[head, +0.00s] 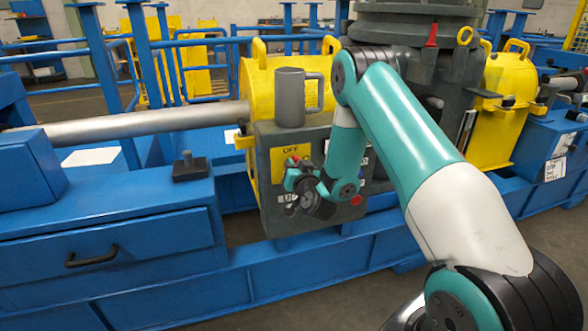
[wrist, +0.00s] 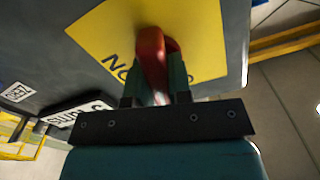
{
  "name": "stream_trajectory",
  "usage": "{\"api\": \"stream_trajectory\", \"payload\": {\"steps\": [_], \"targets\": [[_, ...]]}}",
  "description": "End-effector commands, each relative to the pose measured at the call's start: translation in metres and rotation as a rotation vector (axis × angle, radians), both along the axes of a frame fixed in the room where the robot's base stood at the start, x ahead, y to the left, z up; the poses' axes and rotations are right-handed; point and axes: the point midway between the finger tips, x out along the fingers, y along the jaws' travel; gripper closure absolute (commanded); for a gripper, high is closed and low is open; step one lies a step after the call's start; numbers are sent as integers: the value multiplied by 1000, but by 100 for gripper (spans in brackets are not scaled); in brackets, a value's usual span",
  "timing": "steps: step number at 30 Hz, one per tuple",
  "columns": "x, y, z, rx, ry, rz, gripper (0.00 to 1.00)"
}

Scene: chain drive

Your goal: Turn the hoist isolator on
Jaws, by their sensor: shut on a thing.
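The isolator is a dark grey box (head: 264,190) on the front of the blue machine frame. Its yellow plate (head: 289,150) shows the word OFF in the head view. In the wrist view the yellow plate (wrist: 205,30) shows part of another word, cut off by the handle. A red handle (wrist: 151,52) stands out from the plate. My gripper (wrist: 154,82) is shut on the handle, one dark finger on each side. In the head view my gripper (head: 294,168) is at the plate, and my wrist hides the box's lower part.
A grey mug (head: 290,98) stands on top of the box. A yellow guard (head: 257,80) and a dark machine column (head: 425,75) are close behind. A blue drawer unit (head: 100,240) with a black knobbed block (head: 189,169) is at left.

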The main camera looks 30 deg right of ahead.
Motion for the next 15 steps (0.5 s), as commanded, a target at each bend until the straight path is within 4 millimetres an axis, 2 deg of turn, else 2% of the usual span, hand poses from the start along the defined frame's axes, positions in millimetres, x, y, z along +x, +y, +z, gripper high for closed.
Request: {"api": "stream_trajectory", "payload": {"steps": [15], "targets": [[-1, -2, -5, 474, -132, 2, 100]]}}
